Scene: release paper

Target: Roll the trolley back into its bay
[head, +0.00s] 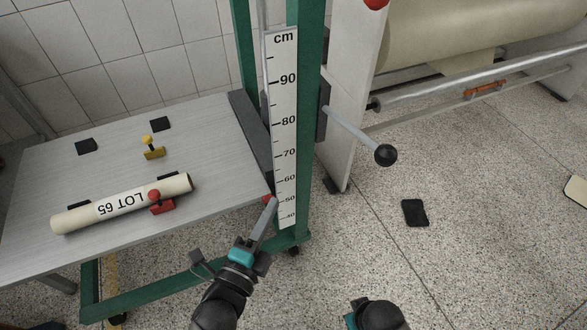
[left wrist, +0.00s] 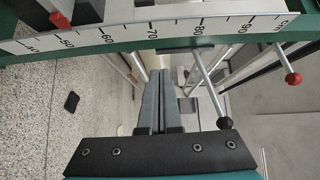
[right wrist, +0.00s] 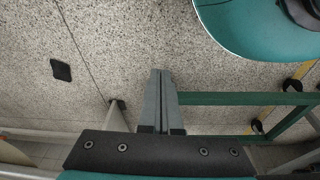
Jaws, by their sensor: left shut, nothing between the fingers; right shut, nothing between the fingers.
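The trolley has a green frame (head: 160,285), a grey top (head: 110,160) and an upright green post with a cm scale (head: 284,130). A cream roll marked LOT 65 (head: 115,203) lies on the top. The trolley's green rails (right wrist: 245,99) and castors (right wrist: 257,126) also show in the right wrist view. My left gripper (head: 272,201) is shut and empty at the post's lower scale, by a small red pointer; I cannot tell if it touches. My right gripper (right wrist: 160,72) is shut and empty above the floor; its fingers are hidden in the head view. Bay limits are unclear.
A dark pad (head: 414,212) lies on open speckled floor. Yellow floor tape (head: 112,270) runs under the trolley. A tiled wall (head: 110,50) is behind.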

